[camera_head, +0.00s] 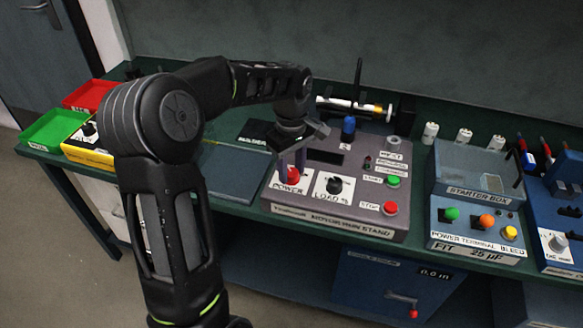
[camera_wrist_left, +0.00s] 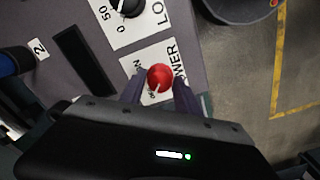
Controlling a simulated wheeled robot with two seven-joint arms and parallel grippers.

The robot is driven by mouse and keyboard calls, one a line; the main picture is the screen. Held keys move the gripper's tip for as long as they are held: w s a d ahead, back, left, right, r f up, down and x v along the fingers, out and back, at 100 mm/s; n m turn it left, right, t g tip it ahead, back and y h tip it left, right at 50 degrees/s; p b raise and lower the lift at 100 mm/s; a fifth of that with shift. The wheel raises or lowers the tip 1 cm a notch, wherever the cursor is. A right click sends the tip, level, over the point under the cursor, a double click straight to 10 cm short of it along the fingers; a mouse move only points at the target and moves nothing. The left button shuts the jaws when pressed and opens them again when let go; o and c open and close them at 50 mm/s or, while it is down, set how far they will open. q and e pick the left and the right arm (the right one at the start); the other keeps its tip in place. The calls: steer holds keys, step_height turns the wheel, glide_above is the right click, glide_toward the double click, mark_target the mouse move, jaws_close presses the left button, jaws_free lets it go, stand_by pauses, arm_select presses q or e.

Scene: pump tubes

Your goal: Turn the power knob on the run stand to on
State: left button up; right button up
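The run stand (camera_head: 330,215) is a grey box with a sloped panel on the green bench. Its red power knob (camera_head: 292,175) sits at the panel's left, above the POWER label. In the left wrist view the red knob (camera_wrist_left: 159,78) lies between the fingertips of my left gripper (camera_wrist_left: 158,92), with its white mark toward the ON/OFF lettering. My left gripper (camera_head: 291,160) points down over the knob with its fingers apart, one on each side. I cannot tell whether the fingers touch it. My right gripper is not in view.
The black load knob (camera_head: 334,185) is right of the power knob. Green start (camera_head: 393,181) and red stop (camera_head: 390,208) buttons are further right. A starter box (camera_head: 478,185) stands beside the stand. Green (camera_head: 52,130) and red (camera_head: 88,95) trays are at left.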

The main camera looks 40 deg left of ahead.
arm_select(q)
jaws_close()
steer(key=shift+m, duration=0.5)
steer(key=m, duration=0.3)
steer(key=m+p, duration=0.1)
steer(key=m, duration=0.3)
steer(key=shift+m, duration=0.4)
steer(key=m, duration=0.4)
steer(key=shift+m, duration=0.3)
steer(key=m+p, duration=0.1)
steer(key=m, duration=0.3)
steer(key=shift+m, duration=0.4)
